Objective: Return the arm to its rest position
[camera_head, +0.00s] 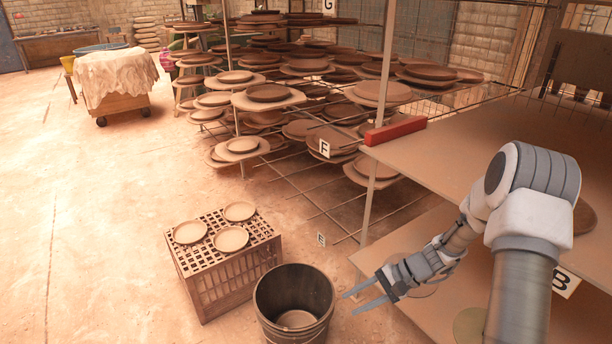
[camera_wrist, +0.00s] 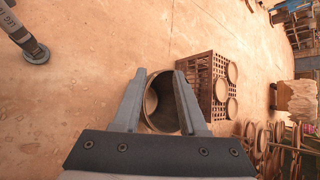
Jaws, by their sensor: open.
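My gripper (camera_head: 362,294) is open and empty in the head view, with its fingers pointing left beside the rim of a dark round bucket (camera_head: 272,312). In the wrist view my gripper (camera_wrist: 160,92) has its two fingers well apart, and the bucket (camera_wrist: 152,104) shows between and beyond them. A pale disc lies at the bottom of the bucket. My arm reaches in from the right of the head view, over the shelves. I cannot tell the exact height of the fingers above the bucket.
A perforated crate (camera_head: 218,280) with three round plates stands left of the bucket. Shelves (camera_head: 450,150) close to my arm hold a red block (camera_head: 395,131). Racks of clay plates (camera_head: 290,90) stand behind. A cloth-covered cart (camera_head: 115,78) is at the back left. The left floor is clear.

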